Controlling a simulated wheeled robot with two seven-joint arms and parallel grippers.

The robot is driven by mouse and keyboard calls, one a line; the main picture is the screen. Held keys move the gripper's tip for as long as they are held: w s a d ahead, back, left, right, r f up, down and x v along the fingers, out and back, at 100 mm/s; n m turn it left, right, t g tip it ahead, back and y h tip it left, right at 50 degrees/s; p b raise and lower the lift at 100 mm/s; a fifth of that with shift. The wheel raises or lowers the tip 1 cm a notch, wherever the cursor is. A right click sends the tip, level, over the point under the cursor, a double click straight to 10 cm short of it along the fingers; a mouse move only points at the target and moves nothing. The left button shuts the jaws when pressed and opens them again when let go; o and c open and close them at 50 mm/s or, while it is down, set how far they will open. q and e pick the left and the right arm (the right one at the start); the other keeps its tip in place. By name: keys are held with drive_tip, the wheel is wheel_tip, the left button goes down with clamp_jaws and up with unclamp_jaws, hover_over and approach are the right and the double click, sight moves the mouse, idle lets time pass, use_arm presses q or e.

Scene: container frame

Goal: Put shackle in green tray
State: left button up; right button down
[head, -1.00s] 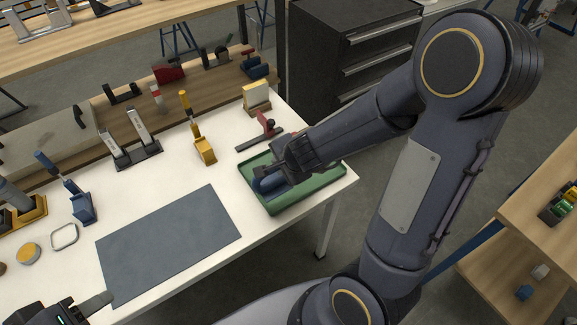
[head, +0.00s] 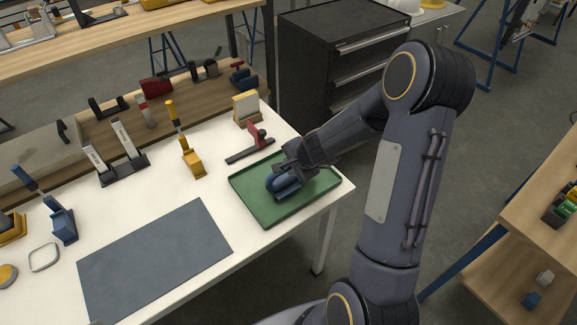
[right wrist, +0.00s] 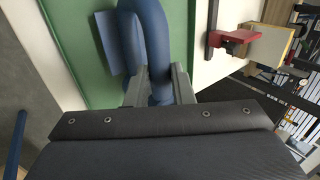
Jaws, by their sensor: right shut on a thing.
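The green tray (head: 283,211) lies at the right end of the white table. The blue shackle (head: 279,186) is over the left half of the tray, low at its floor; I cannot tell whether it touches. My right gripper (head: 289,172) is shut on the shackle. In the right wrist view the fingers (right wrist: 160,88) close around the thick blue bar of the shackle (right wrist: 155,40), with the green tray (right wrist: 75,50) behind it. The gripper hides part of the shackle in the head view. My left gripper is out of view.
A red clamp (head: 258,137) stands just behind the tray. A grey mat (head: 155,260) lies to its left. A yellow-handled tool (head: 190,160) and a blue tool (head: 63,225) stand further left. A dark drawer cabinet (head: 320,60) is behind the table.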

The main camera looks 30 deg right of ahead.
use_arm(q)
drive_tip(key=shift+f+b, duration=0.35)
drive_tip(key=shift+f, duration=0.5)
use_arm(e)
drive_tip(key=shift+a+f, duration=0.1)
drive_tip(key=shift+f, duration=0.8)
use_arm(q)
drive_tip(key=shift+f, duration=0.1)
use_arm(e)
drive_tip(key=shift+f, duration=0.1)
drive_tip(key=shift+f, duration=0.15)
drive_tip(key=c, duration=1.3)
unclamp_jaws()
drive_tip(key=shift+o, duration=0.2)
